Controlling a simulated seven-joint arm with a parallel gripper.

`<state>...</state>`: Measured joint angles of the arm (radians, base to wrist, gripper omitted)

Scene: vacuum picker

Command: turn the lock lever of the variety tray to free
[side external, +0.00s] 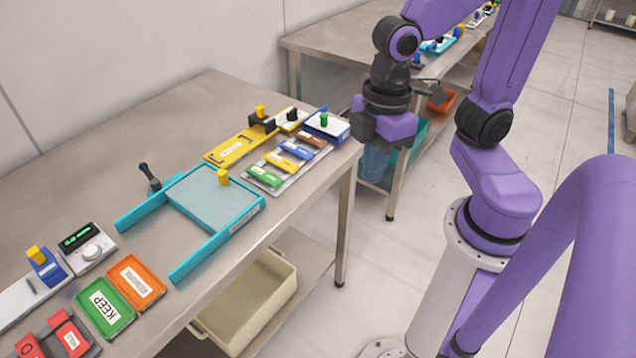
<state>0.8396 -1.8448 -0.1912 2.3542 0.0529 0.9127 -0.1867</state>
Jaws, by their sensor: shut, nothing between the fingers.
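The labels are too small to read, so I cannot tell for sure which piece is the variety tray. A grey tray (279,190) holds several coloured labelled blocks near the right end of the table. Behind it lies a yellow plate (222,154) with a black block and yellow knob (261,117) at its far end. A black-handled lever (149,177) stands tilted behind a teal frame with a pale panel (205,195). I cannot tell which part is the lock lever or how it is set. My gripper (375,163) is shut and empty, beyond the table's right edge, touching none of these.
A blue-and-white piece with a green knob (325,124) sits at the table's right corner, closest to my gripper. Green (105,307) and orange (137,283) trays and a dial box (92,249) are at the left front. A cream bin (250,300) is below. The table's back left is bare.

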